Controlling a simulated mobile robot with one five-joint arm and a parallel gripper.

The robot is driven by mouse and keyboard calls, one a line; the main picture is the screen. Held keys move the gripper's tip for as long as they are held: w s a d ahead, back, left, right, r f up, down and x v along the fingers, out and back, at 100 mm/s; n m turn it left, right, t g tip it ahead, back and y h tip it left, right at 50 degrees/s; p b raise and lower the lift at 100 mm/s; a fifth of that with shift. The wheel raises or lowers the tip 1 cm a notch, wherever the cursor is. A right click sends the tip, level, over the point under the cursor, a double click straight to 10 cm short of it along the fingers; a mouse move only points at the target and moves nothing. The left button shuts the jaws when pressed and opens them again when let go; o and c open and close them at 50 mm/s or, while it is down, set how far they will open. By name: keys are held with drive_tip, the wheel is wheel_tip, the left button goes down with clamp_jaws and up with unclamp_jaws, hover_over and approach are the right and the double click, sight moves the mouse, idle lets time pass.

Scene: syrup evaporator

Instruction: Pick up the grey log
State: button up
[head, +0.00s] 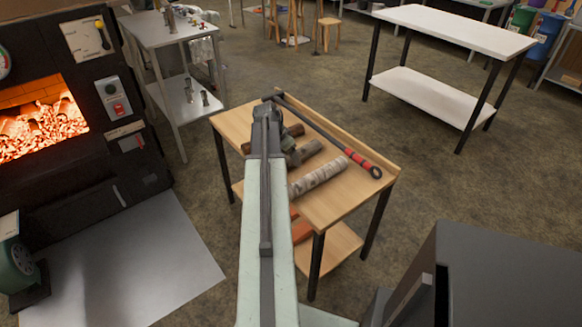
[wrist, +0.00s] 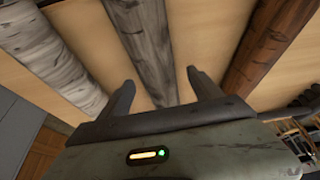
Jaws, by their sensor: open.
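The grey log (wrist: 148,45) lies on the wooden table, in the middle of the wrist view, between a whitish birch log (wrist: 50,50) on the left and a reddish-brown log (wrist: 268,45) on the right. In the head view the grey log (head: 306,152) shows just right of my arm, partly hidden. My gripper (wrist: 163,90) is open, with one finger on each side of the grey log's line in the wrist view. Nothing is held. I cannot tell how far above the log the fingers are.
A poker with a red grip (head: 355,160) lies along the right side of the wooden table (head: 335,207). A lit furnace (head: 110,165) stands at the left. A white-topped table (head: 455,30) stands at the back right, with clear floor between.

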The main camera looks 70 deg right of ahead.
drive_tip(key=shift+b+x, duration=0.3)
drive_tip(key=shift+x, duration=0.7)
drive_tip(key=shift+r, duration=0.2)
clamp_jaws()
drive_tip(key=shift+r+p, duration=0.6)
drive_tip(key=shift+p, duration=0.2)
wheel_tip(320, 180, up, 3)
drive_tip(key=p, duration=0.3)
drive_tip(key=shift+r, duration=0.15)
drive_tip(key=w+a, duration=0.2)
drive_tip(key=a, duration=0.5)
drive_tip(key=w+a, duration=0.2)
drive_tip(key=a, duration=0.6)
drive_tip(key=shift+w+a+r+p, duration=0.25)
drive_tip(key=shift+w+p, duration=0.05)
drive_tip(key=shift+p, duration=0.1)
